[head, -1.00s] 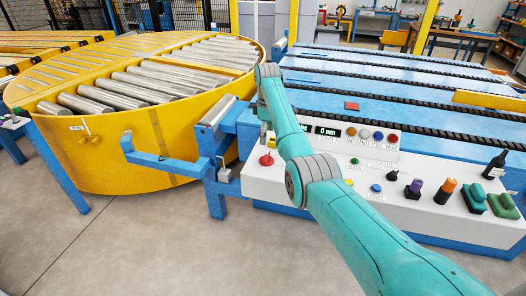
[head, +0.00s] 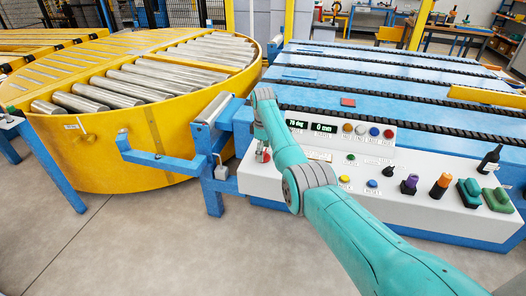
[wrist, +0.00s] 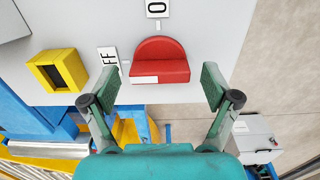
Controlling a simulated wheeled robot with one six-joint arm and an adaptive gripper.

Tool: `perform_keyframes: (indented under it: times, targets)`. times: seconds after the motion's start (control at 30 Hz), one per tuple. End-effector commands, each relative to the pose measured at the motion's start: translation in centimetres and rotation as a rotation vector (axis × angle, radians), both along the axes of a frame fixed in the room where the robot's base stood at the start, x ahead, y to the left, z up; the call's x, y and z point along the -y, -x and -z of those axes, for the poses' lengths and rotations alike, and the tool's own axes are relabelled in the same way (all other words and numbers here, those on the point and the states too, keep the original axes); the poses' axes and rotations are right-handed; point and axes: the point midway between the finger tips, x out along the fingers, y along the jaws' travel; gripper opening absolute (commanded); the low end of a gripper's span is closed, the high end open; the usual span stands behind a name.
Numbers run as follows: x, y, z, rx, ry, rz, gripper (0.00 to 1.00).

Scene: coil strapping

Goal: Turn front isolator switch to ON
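The isolator switch is a red knob (wrist: 160,62) on a light panel, centred in the wrist view, with a white mark at its lower left. A partly cut label reading "FF" (wrist: 108,60) lies to its left, and another label showing "O" (wrist: 157,8) is above it. My gripper (wrist: 160,86) is open, its green fingers on either side of the knob, with gaps on both sides. I cannot tell how far the fingertips are from the panel. In the head view the red knob (head: 267,157) is mostly hidden by my gripper (head: 262,150) at the panel's left end.
A yellow square frame (wrist: 58,71) sits on the panel left of the switch. The white console (head: 330,180) carries several buttons and knobs to the right. A blue bracket (head: 160,155) and yellow roller turntable (head: 90,160) stand to the left. Open floor lies in front.

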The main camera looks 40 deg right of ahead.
Motion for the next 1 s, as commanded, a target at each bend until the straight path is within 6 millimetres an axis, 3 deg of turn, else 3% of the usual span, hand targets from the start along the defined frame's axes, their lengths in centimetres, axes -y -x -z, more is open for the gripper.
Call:
perform_keyframes:
  times: [0.03, 0.2, 0.23, 0.67, 1.0]
  targets:
    - [0.00, 0.00, -0.02, 0.000, 0.000, 0.000, 0.72]
    - [0.00, 0.00, -0.02, 0.000, 0.000, 0.000, 0.30]
    - [0.00, 0.00, -0.02, 0.000, 0.000, 0.000, 0.28]
    - [-0.01, 0.01, 0.00, -0.001, -0.001, 0.077, 0.28]
    - [-0.01, -0.01, 0.01, -0.001, -0.001, 0.345, 0.28]
